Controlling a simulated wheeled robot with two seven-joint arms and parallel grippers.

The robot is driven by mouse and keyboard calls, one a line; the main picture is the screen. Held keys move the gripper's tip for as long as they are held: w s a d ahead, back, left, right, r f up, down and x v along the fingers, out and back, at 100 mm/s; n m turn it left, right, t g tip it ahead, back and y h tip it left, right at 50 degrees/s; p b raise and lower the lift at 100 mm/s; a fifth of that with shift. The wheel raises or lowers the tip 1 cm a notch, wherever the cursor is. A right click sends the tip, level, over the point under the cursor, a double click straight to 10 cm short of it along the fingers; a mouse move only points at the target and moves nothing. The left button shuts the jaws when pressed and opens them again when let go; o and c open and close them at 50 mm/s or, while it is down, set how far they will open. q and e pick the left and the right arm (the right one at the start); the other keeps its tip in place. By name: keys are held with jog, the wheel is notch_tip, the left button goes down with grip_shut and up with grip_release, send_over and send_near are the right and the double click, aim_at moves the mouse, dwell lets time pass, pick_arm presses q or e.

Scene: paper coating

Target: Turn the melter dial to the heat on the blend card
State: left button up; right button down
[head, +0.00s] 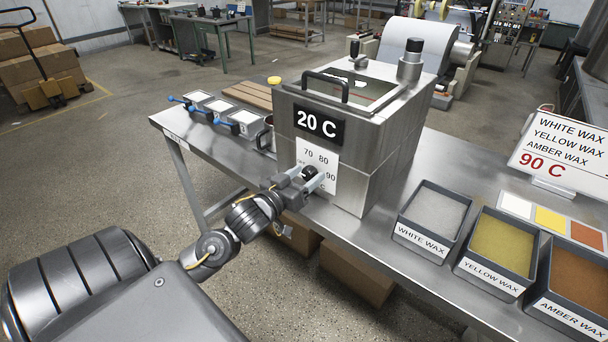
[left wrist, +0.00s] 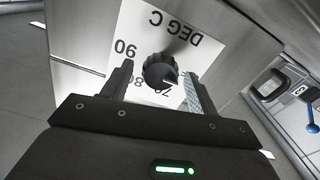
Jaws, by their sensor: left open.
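The metal melter (head: 385,125) stands on the bench with a black display reading 20 C (head: 318,124). Its white dial plate (head: 322,158) carries 70, 80 and 90, and DEG C shows in the left wrist view. The black dial (left wrist: 160,70) has a pale mark on its lower right in that view, near the 70; its exact setting is hard to tell. My left gripper (head: 312,177) is open at the dial, with one finger on either side; contact is unclear. The blend card (head: 562,152) lists white, yellow and amber wax and 90 C in red. My right gripper is not in view.
Bins of white wax (head: 433,215), yellow wax (head: 500,247) and amber wax (head: 575,285) stand on the bench (head: 380,250) right of the melter. White, yellow and orange swatches (head: 551,220) lie behind them. Blue-handled frames (head: 222,107) lie left of the melter.

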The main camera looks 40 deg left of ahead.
pick_arm(q)
jog(key=shift+a, duration=0.1)
jog(key=c, duration=1)
